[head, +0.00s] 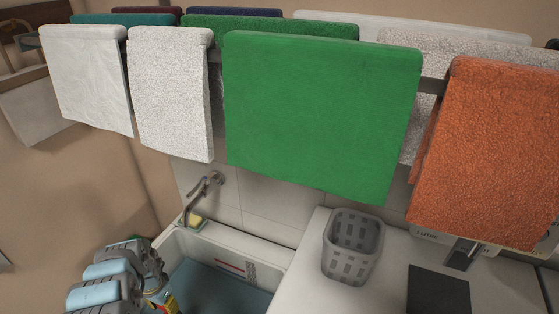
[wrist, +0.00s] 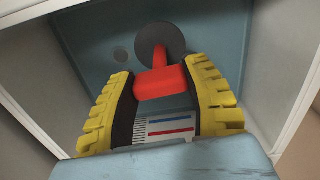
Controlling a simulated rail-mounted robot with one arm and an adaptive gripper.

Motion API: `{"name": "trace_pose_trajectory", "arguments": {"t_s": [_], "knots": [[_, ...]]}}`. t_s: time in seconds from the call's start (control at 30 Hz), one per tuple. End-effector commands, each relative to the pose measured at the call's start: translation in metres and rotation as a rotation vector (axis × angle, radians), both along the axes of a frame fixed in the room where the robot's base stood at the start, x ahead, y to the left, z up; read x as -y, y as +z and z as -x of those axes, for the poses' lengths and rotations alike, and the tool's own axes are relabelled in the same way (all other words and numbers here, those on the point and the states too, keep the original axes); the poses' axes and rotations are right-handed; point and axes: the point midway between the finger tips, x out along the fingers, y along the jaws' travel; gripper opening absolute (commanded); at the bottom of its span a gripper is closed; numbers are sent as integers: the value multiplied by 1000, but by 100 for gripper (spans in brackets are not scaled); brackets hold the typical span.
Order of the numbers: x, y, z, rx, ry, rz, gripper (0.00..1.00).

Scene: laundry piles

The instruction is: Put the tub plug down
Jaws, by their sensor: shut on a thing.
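The tub plug (wrist: 152,38) shows in the wrist view as a dark round disc with a red stem and a thick red handle. My gripper (wrist: 163,78) has yellow ridged fingers shut on the red handle, with the disc beyond the fingertips, over the blue-grey floor of the basin (wrist: 95,38). I cannot tell whether the disc touches that floor. In the head view my gripper (head: 160,300) is at the lower left, over the left part of the basin (head: 180,240). The plug cannot be made out there.
A tap (head: 203,190) and a yellow-green sponge (head: 195,222) are at the basin's back left. A grey basket (head: 352,245) and a dark flat panel (head: 438,290) are on the white counter (head: 300,280) to the right. Towels, including a green one (head: 315,115), hang above.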

Motion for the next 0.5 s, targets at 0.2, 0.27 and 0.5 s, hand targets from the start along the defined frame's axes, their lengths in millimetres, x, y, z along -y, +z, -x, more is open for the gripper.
{"name": "trace_pose_trajectory", "arguments": {"t_s": [0.2,0.27,0.5], "knots": [[-57,44,18,-1,71,2,9],[-72,52,23,0,106,2,9],[-138,93,54,3,281,0,9]]}}
